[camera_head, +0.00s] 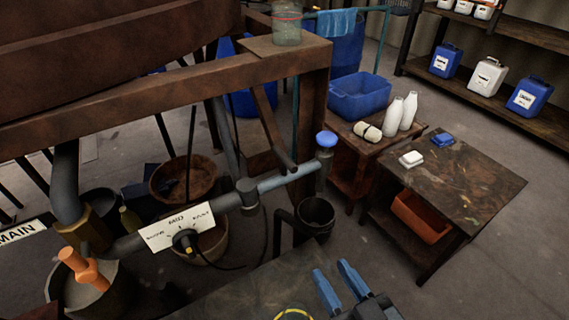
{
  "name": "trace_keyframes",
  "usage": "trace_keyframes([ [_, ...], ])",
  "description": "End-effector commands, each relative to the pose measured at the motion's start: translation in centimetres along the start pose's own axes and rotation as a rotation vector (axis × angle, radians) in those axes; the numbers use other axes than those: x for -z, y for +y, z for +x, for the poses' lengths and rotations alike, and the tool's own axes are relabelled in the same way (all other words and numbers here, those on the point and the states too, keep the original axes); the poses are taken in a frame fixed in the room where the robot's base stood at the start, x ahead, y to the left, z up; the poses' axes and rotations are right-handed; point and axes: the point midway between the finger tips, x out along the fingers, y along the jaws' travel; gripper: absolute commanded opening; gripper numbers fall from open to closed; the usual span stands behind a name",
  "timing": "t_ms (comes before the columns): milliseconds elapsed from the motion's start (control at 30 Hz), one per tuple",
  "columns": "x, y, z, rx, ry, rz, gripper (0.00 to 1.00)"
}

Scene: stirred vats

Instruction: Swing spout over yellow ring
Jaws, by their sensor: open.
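A grey pipe runs up to the right from the lower left to a joint; beyond it a paler blue-grey spout arm (278,181) ends in an upright piece with a blue knob (326,138) on top. That end stands above a dark round pot (316,212). A yellow ring (293,313) shows at the bottom edge, cut off by the frame, on a dark flat surface (235,295). My gripper (332,269), with two blue fingers, is open and empty at the bottom middle, right of the ring and below the spout end in the picture, apart from the spout.
A white sign with a black dial (185,240) hangs at the pipe. A rusty beam (170,90) crosses above. An orange handle (84,268) is at lower left. A low table (470,185) and a smaller one with white bottles (394,117) stand right. Floor at lower right is clear.

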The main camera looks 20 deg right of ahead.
Motion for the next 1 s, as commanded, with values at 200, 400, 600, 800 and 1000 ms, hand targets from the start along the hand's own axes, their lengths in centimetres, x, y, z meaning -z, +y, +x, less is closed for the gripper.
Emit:
trace_keyframes([
  [200, 2.6, 0.0, 9.3, -0.021, 0.072, -0.022, 0.40],
  [400, 5.0, 0.4, 14.7, -0.041, 0.111, -0.043, 0.40],
  [600, 5.9, 0.6, 16.6, -0.050, 0.124, -0.051, 0.40],
  [800, 6.3, 0.8, 18.9, -0.049, 0.125, -0.051, 0.40],
  [1000, 6.6, 0.9, 21.8, -0.050, 0.124, -0.052, 0.40],
])
